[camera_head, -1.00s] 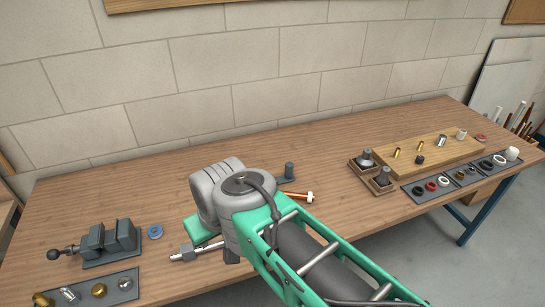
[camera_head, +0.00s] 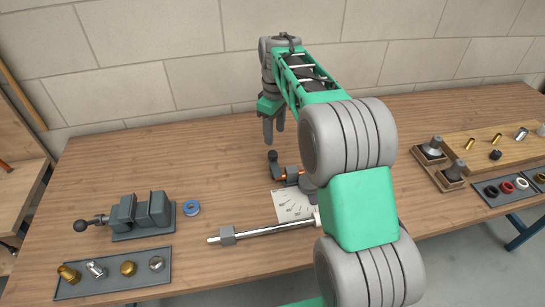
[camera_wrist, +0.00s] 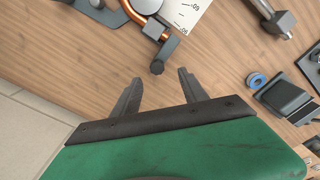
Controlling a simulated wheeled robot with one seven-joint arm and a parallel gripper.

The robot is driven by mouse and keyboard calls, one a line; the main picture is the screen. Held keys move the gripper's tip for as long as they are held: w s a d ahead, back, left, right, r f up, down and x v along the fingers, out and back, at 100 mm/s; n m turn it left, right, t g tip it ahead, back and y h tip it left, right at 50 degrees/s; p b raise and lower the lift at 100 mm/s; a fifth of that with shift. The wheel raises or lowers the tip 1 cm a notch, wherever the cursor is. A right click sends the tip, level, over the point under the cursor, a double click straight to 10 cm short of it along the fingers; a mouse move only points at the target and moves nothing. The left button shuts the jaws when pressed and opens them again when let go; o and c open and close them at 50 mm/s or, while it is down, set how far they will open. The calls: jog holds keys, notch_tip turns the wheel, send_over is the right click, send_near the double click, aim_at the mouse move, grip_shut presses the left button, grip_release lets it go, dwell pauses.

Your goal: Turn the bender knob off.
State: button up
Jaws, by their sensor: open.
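The pipe bender stands on the wooden bench, with a white angle-marked plate (camera_head: 292,207), a long grey handle (camera_head: 262,232) and a copper tube (camera_wrist: 180,31). A dark lever with a rounded knob end (camera_head: 273,157) sticks up at its back left. In the wrist view this knob (camera_wrist: 157,67) appears just beyond and between the fingertips. My gripper (camera_head: 273,137) is open and empty, pointing down above the knob; its two fingers also show in the wrist view (camera_wrist: 160,78). They look apart from the knob. My arm hides the bender's right side.
A grey vise (camera_head: 140,216) and blue ring (camera_head: 191,208) sit left of the bender. A tray (camera_head: 112,283) with several fittings lies at front left. A wooden board (camera_head: 505,150) with parts is at right. The block wall stands close behind my gripper.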

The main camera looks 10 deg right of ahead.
aim_at(273, 153)
jog(key=w+f, duration=0.1)
jog(key=f+n, duration=0.1)
jog(key=shift+w+f, duration=0.35)
jog(key=shift+w, duration=0.05)
notch_tip(273, 153, down, 7)
jog(key=shift+a+f+p, duration=0.1)
jog(key=shift+f+p, duration=0.05)
jog(key=shift+p, duration=0.4)
grip_shut()
dwell(0.7)
